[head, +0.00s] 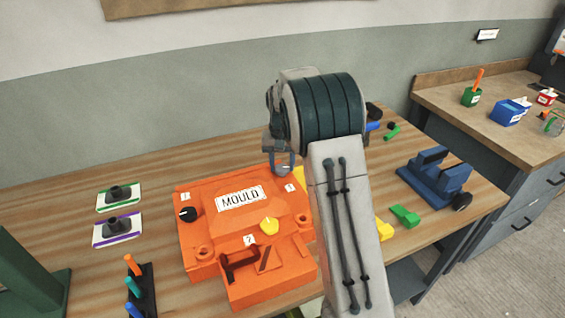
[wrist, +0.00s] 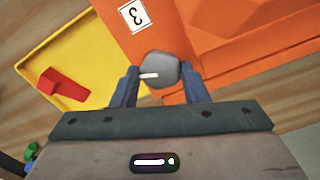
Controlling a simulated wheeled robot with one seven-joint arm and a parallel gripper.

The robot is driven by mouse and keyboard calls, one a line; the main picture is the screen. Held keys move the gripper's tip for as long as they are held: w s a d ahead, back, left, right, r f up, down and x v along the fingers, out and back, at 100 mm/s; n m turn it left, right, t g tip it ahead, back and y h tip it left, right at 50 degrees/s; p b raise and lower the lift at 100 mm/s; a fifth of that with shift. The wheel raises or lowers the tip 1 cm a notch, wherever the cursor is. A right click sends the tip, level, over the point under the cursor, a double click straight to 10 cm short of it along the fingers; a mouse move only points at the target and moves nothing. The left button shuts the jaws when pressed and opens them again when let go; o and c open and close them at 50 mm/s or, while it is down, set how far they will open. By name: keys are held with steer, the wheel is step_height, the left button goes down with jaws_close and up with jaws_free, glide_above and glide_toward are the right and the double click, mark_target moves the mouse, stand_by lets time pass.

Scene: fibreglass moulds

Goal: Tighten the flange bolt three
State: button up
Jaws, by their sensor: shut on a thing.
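The orange mould (head: 205,240) lies on the wooden bench, with a white MOULD plate on top. Flange bolt three is a grey round knob (wrist: 162,67) beside the label 3 (wrist: 131,15) in the wrist view. A white line on the knob points left in that view. My gripper (wrist: 162,82) has one finger on either side of the knob and is shut on it. A black knob (head: 187,214) and a yellow knob (head: 269,226) sit elsewhere on the mould.
A yellow tray (wrist: 35,66) with a red piece (wrist: 65,88) lies beside the mould. A blue vice-like fixture (head: 435,180) and green blocks (head: 405,216) stand to the right. Two pads with dark fittings (head: 118,230) lie left. Coloured-handled tools (head: 133,285) stand front left.

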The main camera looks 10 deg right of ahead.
steer(key=m, duration=0.4)
steer(key=shift+w+r+m, duration=0.1)
steer(key=shift+r+m, duration=0.05)
steer(key=shift+m, duration=0.15)
steer(key=m+p, duration=0.1)
steer(key=m, duration=0.2)
steer(key=shift+m, duration=0.4)
steer(key=m+p, duration=0.1)
steer(key=m, duration=0.3)
steer(key=m+p, duration=0.1)
steer(key=m, duration=0.3)
steer(key=m+p, duration=0.1)
steer(key=m, duration=0.2)
steer(key=shift+r+m, duration=0.1)
steer(key=shift+m, duration=0.3)
steer(key=m+p, duration=0.1)
steer(key=m, duration=0.2)
steer(key=shift+m+p, duration=0.3)
steer(key=shift+p, duration=0.05)
steer(key=m+p, duration=0.2)
steer(key=m, duration=0.2)
steer(key=shift+m+p, duration=0.55)
steer(key=shift+m, duration=0.75)
